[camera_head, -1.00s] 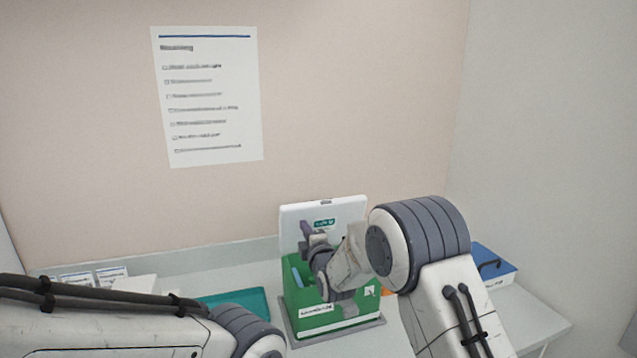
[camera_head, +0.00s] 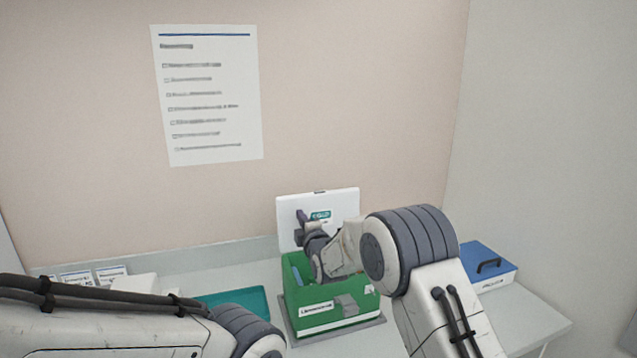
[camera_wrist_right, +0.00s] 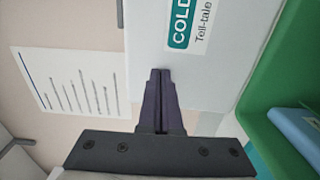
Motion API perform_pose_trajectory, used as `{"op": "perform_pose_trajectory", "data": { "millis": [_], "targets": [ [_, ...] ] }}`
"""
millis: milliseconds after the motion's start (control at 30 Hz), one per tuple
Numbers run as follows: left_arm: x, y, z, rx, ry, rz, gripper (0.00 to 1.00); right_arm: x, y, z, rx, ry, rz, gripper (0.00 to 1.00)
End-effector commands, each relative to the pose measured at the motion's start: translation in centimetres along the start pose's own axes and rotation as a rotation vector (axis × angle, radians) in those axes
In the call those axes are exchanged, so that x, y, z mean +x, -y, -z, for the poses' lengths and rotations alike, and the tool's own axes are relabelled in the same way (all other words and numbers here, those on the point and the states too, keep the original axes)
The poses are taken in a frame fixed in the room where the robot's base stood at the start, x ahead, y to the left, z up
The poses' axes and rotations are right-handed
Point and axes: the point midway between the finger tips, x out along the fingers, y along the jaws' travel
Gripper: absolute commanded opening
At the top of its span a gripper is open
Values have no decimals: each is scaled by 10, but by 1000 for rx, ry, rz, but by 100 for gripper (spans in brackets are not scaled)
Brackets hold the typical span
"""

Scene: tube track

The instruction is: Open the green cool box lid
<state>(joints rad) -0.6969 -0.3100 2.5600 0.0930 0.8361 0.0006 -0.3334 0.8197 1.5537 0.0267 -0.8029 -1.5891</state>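The green cool box (camera_head: 312,325) stands open on the table, on a grey mat. Its white lid (camera_head: 345,203) stands raised at the back, inner face with a green label towards me. The lid also fills much of the right wrist view (camera_wrist_right: 225,75). My right gripper (camera_head: 302,215) is in front of the lid's left part, above the box. In the right wrist view its fingers (camera_wrist_right: 158,72) are together, with nothing visible between them, and their tips lie against or just before the lid; contact is unclear. My left gripper is out of view.
A light blue item (camera_head: 296,275) sits in the box. A teal tray (camera_head: 235,303) lies to its left, with small labelled cards (camera_head: 92,277) beyond. A blue box with a dark handle (camera_head: 487,265) stands at the right. The wall is close behind the lid.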

Motion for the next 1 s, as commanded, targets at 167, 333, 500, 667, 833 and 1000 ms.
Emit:
{"op": "perform_pose_trajectory", "data": {
  "millis": [167,333,500,667,833,1000],
  "targets": [
    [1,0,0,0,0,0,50,3,-1,0,0,0,-2,0],
    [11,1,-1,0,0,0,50,-14,1,0,0,0,-1,0],
    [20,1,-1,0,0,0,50,-35,1,0,0,0,-1,0],
    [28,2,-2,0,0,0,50,-54,2,0,0,0,-1,0],
    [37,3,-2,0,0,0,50,-75,2,0,0,0,0,0],
    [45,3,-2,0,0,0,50,-95,1,0,0,0,-1,0]
  ]
}}
